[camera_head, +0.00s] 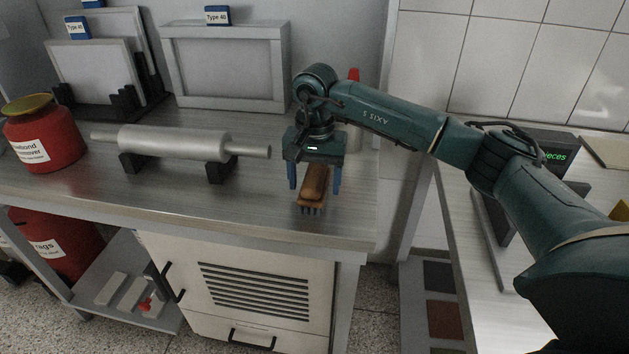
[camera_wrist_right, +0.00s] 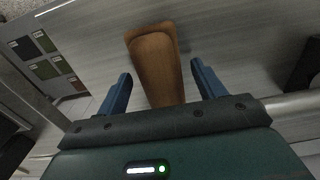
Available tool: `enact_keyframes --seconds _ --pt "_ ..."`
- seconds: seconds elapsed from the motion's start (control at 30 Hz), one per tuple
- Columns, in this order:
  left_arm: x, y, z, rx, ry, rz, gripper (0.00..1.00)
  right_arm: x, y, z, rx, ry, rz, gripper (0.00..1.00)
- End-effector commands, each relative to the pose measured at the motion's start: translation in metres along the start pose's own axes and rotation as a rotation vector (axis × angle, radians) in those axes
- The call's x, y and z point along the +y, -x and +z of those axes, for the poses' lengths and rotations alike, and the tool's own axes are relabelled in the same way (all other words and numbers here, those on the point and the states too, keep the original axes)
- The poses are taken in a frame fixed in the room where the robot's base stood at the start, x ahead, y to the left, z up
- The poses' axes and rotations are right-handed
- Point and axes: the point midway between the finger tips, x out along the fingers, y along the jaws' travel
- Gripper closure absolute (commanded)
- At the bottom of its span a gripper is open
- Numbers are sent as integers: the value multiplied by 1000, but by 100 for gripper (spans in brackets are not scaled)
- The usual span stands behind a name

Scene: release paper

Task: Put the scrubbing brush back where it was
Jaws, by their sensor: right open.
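The scrubbing brush (camera_head: 314,184) has a brown wooden body and dark bristles pointing down. In the head view it is at the right end of the grey worktop (camera_head: 259,218), near the front edge. My right gripper (camera_head: 314,188) is over it with blue fingers, one on each side. In the right wrist view the brush (camera_wrist_right: 157,65) lies between the open fingers (camera_wrist_right: 160,80), with a visible gap on both sides. I cannot tell whether the bristles touch the worktop. My left gripper is not in view.
A metal roller (camera_head: 175,144) rests on black supports left of the gripper. A framed screen (camera_head: 226,65) stands behind it, and a red container (camera_head: 43,138) is at the far left. A red-tipped bottle (camera_head: 354,76) is partly hidden behind my right arm. The front worktop strip is clear.

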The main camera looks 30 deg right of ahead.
Motion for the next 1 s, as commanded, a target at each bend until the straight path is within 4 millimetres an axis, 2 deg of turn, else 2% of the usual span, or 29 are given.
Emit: enact_keyframes --seconds 0.3,0.5,0.7,1.0 --pt "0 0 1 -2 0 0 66 -1 66 -1 5 -1 -4 31" --pt "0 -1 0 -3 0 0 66 -1 100 0 2 0 -3 31" --pt "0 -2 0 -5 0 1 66 0 114 0 1 0 -2 31" --pt "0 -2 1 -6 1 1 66 0 114 0 0 0 -1 31"
